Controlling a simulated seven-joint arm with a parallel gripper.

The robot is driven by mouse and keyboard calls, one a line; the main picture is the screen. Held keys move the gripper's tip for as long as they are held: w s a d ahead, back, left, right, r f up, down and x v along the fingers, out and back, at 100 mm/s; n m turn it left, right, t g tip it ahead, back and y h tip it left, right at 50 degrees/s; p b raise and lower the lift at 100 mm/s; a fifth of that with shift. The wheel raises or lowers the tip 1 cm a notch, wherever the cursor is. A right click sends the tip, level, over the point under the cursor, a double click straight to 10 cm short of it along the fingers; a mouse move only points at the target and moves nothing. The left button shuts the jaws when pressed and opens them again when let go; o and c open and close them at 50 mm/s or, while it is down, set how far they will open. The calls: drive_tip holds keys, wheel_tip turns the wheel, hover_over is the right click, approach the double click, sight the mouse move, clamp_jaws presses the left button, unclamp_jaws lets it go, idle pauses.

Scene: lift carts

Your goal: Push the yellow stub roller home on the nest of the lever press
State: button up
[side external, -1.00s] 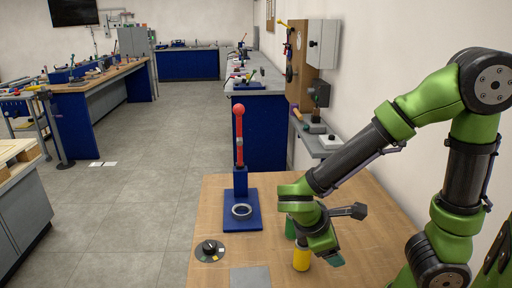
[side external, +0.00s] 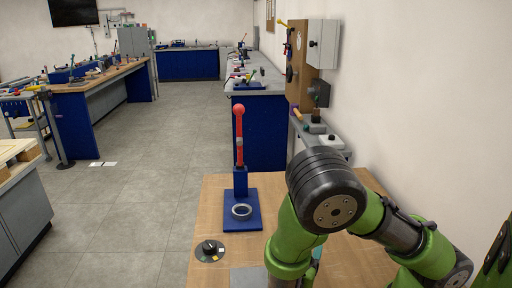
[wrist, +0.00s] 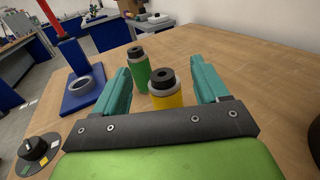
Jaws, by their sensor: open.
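The yellow stub roller (wrist: 166,92), with a grey collar and dark top, stands upright on the table in the wrist view. My gripper (wrist: 160,68) is open, its teal fingers on either side of the roller with gaps showing. Whether the fingers are low enough to flank it, I cannot tell. The lever press (side external: 240,180) has a blue base, blue post and raised red handle. Its nest, a grey ring (side external: 241,211), looks empty; it also shows in the wrist view (wrist: 81,87). In the side view my arm hides the roller and most of the gripper.
A green roller (wrist: 139,68) stands upright just beyond the yellow one, close to the left finger. A black dial (side external: 208,248) sits at the table's front left, near a grey plate (side external: 243,278). Bare wood (wrist: 260,85) lies right of my gripper.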

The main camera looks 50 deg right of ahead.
wheel_tip(320, 180, down, 3)
drive_tip(key=shift+f, duration=0.15)
drive_tip(key=shift+x, duration=1.2)
drive_tip(key=shift+d, duration=0.3)
clamp_jaws()
